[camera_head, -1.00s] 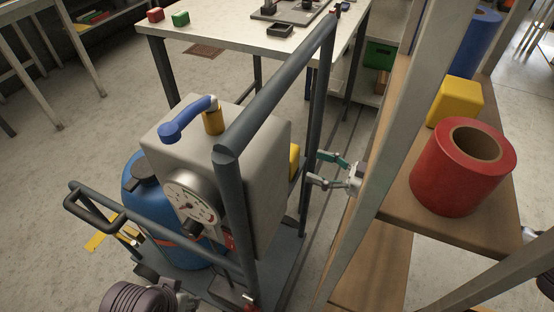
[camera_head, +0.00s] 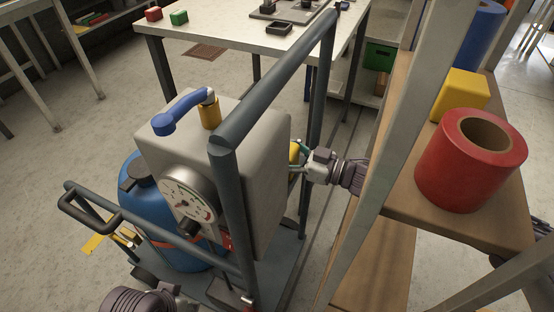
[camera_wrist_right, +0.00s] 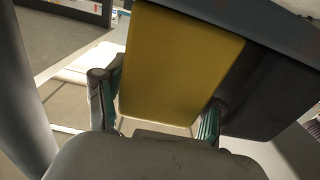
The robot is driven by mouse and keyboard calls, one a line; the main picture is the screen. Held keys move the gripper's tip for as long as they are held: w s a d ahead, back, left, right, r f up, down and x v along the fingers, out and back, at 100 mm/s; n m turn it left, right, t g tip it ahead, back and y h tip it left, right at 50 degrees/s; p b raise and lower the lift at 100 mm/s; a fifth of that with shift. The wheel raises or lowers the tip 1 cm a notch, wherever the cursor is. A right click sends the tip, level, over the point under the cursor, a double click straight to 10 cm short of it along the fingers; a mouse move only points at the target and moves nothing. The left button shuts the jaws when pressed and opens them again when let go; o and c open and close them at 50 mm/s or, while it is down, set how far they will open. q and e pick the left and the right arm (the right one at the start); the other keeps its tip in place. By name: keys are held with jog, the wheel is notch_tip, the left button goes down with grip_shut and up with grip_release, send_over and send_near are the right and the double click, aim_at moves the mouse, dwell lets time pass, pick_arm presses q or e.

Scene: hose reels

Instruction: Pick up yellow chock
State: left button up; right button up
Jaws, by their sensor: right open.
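The yellow chock (camera_head: 294,152) shows only as a small strip in the head view, mostly hidden behind the grey box with the dial. In the right wrist view the yellow chock (camera_wrist_right: 182,62) is a large flat-faced block against a dark surface. My right gripper (camera_head: 298,167) reaches in from the right beside the box. It is open, with one finger on each side of the chock in the right wrist view (camera_wrist_right: 160,98); I cannot tell whether they touch it. Part of my left wrist (camera_head: 140,302) shows at the bottom edge; its finger opening cannot be made out.
The grey box (camera_head: 262,190) stands on a cart with dark rails (camera_head: 231,195) and a blue tank (camera_head: 150,205). A wooden shelf (camera_head: 400,205) on the right holds a red roll (camera_head: 465,175) and another yellow block (camera_head: 461,94). A table (camera_head: 215,38) stands behind.

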jog(key=shift+r, duration=0.1)
jog(key=c, duration=1.2)
